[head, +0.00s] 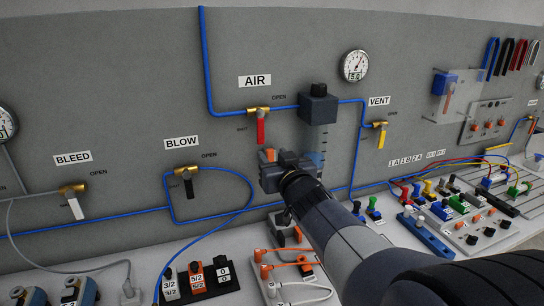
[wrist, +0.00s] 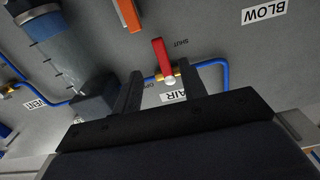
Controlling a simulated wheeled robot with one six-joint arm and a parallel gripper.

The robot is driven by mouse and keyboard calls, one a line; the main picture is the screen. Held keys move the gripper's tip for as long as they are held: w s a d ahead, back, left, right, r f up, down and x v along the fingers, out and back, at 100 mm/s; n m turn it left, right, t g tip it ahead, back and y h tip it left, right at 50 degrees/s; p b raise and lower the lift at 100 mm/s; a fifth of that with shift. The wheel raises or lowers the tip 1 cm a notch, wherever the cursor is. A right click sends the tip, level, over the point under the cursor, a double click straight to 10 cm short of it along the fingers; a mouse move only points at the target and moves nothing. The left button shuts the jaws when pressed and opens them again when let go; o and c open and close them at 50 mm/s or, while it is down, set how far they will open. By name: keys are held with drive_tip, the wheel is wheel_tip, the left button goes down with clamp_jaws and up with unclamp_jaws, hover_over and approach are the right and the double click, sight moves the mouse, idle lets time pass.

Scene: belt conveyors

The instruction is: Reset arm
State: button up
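My gripper (head: 280,165) is held out in front of the grey wall panel, below the AIR valve. In the wrist view my gripper (wrist: 164,85) has its two dark fingers apart, with nothing held between them. The AIR valve's red handle (head: 261,128) hangs straight down beside its SHUT label. The red handle (wrist: 162,58) appears beyond and between the fingers in the wrist view, apparently not touched. My arm reaches in from the lower right.
The BLOW valve's black handle (head: 189,188), the VENT valve's yellow handle (head: 382,138) and the BLEED valve's white handle (head: 75,208) hang down. A filter unit (head: 318,106) stands out near my gripper. Blue tubes, switches and connectors crowd the bench below.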

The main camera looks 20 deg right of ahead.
sight(263, 140)
drive_tip(key=shift+w, duration=0.1)
drive_tip(key=w+p, duration=0.1)
drive_tip(key=w, duration=0.9)
drive_tip(key=shift+w, duration=0.3)
drive_tip(key=shift+s, duration=0.1)
drive_tip(key=shift+w+d+n, duration=0.2)
drive_tip(key=shift+d+n, duration=0.05)
drive_tip(key=shift+n, duration=0.05)
drive_tip(key=shift+s+d+n, duration=0.1)
drive_tip(key=shift+d+n, duration=0.3)
drive_tip(key=shift+n, duration=0.4)
idle(0.9)
idle(0.3)
